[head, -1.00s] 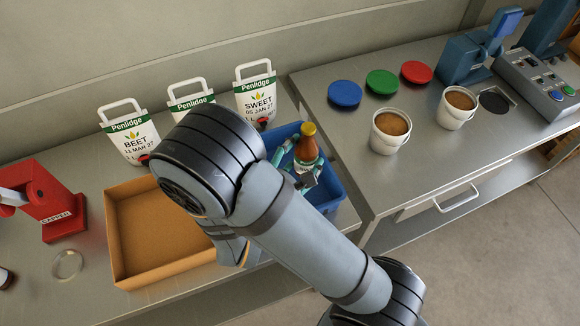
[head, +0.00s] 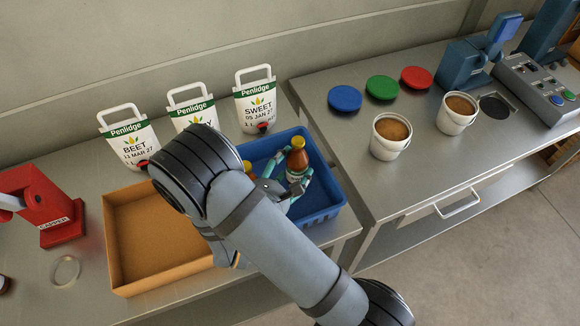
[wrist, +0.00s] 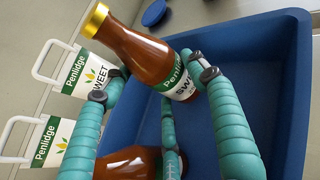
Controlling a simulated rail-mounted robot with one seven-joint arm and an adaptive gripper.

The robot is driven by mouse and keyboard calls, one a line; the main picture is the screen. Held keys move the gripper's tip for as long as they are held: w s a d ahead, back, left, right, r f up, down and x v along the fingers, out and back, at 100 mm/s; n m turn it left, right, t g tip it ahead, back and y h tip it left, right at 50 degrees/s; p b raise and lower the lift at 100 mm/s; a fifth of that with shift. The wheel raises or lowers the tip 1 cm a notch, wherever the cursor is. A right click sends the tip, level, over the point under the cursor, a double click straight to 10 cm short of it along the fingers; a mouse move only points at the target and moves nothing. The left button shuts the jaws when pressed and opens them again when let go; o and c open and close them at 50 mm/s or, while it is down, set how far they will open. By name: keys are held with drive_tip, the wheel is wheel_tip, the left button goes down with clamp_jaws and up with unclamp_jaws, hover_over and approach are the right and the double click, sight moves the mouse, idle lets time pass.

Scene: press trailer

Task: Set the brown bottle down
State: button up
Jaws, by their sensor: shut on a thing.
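The brown bottle (head: 298,158), with a gold cap and a Penlidge label, is in my gripper (head: 296,181) over the blue crate (head: 325,213). In the wrist view the teal fingers of my gripper (wrist: 160,82) are shut around the bottle (wrist: 140,52), which looks tilted in that picture. The blue crate (wrist: 290,75) lies behind and beside it. A second brown bottle (wrist: 128,162) is in the crate, partly hidden by the fingers. I cannot tell whether the held bottle's base touches the crate floor.
An empty cardboard box (head: 150,235) sits left of the crate. White Penlidge pouches (head: 257,106) stand behind. A red capper (head: 50,205) is at far left. Two filled buckets (head: 390,137) and coloured lids (head: 383,87) are on the right bench. The crate's right side looks free.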

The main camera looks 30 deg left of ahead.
drive_tip(key=shift+f+b, duration=0.45)
drive_tip(key=shift+b, duration=0.1)
drive_tip(key=shift+f, duration=0.15)
drive_tip(key=o, duration=1.7)
drive_tip(key=shift+o, duration=0.2)
